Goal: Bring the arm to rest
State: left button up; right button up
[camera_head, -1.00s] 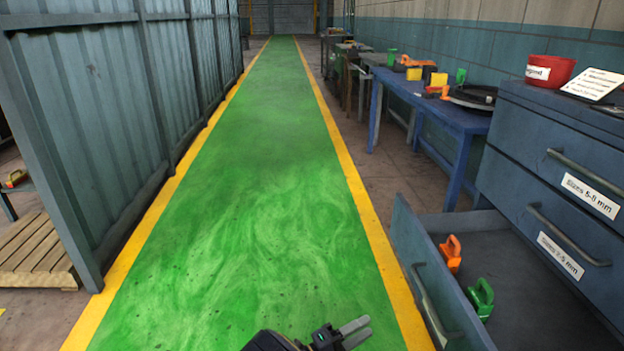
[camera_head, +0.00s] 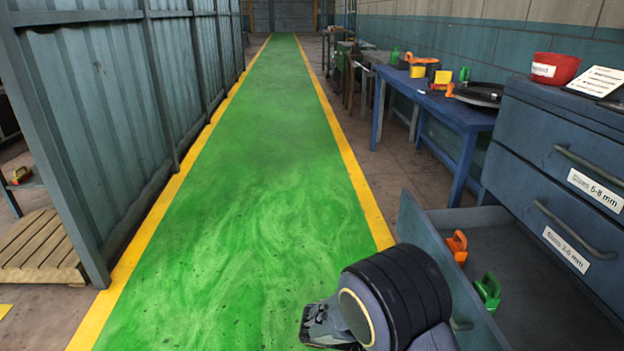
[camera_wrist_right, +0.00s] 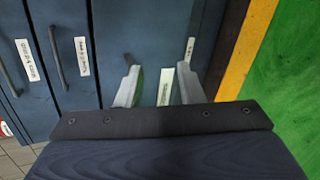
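My right arm shows at the bottom of the head view as a thick black wrist joint (camera_head: 400,295), in front of the open drawer's near corner. Its fingers do not show there. In the right wrist view my right gripper (camera_wrist_right: 160,88) has its two grey fingers apart, with nothing seen held between them. Blue drawer fronts with white labels lie beyond the fingers. My left gripper is in neither view.
The open bottom drawer (camera_head: 455,270) of the blue cabinet (camera_head: 530,140) holds an orange clamp (camera_head: 457,246) and a green clamp (camera_head: 488,291). A blue table (camera_head: 440,112) is behind. The green walkway (camera_head: 250,220) is clear.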

jog(key=s+r+m+t+y, duration=0.25)
jog(key=s+r+y, duration=0.35)
jog(key=s+y, duration=0.35)
jog(key=s+r+m+t+y, duration=0.25)
jog(key=s+r+y, duration=0.35)
jog(key=s+y, duration=0.3)
notch_tip(320, 180, up, 33)
jog(key=h+p, duration=0.1)
jog(key=p, duration=3.2)
jog(key=shift+s+d+n, duration=0.3)
jog(key=shift+s, duration=0.05)
jog(key=shift+r+h, duration=0.1)
jog(key=shift+h, duration=0.15)
